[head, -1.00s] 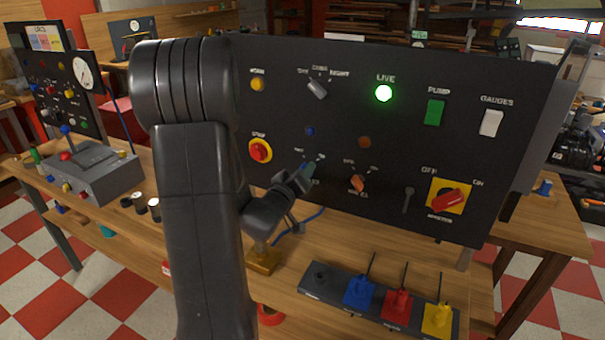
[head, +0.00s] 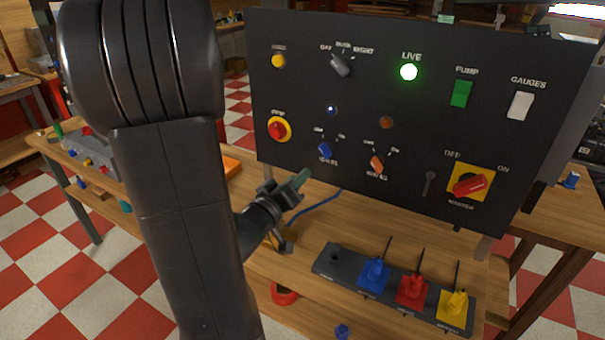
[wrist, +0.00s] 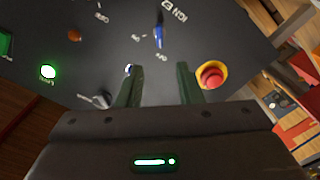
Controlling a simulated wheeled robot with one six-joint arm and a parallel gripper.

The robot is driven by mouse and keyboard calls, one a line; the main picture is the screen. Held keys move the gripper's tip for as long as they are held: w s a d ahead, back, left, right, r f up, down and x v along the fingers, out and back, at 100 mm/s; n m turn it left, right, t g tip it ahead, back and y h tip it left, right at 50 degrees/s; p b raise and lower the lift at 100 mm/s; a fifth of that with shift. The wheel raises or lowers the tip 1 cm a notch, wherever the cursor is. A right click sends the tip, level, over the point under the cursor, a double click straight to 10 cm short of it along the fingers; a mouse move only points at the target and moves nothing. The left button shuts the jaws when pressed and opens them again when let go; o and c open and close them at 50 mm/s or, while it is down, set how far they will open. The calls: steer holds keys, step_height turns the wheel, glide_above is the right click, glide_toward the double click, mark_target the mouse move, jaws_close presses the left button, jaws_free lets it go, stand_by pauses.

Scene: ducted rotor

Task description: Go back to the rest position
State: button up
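My gripper (head: 301,178) is in front of the lower left of the black control panel (head: 400,130), below the blue switch and apart from it. Its two green fingers also show in the wrist view (wrist: 158,82), spread with nothing between them. The blue switch (head: 325,150) is uncovered, and it also shows in the wrist view (wrist: 159,30). The small blue lamp (head: 331,110) above it has a bright spot. My arm's dark links fill the left middle of the head view.
The panel bears a red stop button (head: 280,130), an orange switch (head: 377,164), a lit green lamp (head: 409,72) and a red master knob (head: 469,185). A grey strip (head: 325,262) with blue, red and yellow plugs lies on the wooden bench. A blue cable (head: 318,208) lies nearby.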

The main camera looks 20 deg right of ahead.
mark_target(322, 152)
steer(key=shift+s+a, duration=0.1)
stand_by(0.3)
steer(key=p+x, duration=0.1)
steer(key=x, duration=1.2)
steer(key=shift+w+d+p, duration=0.25)
steer(key=shift+w+p, duration=0.05)
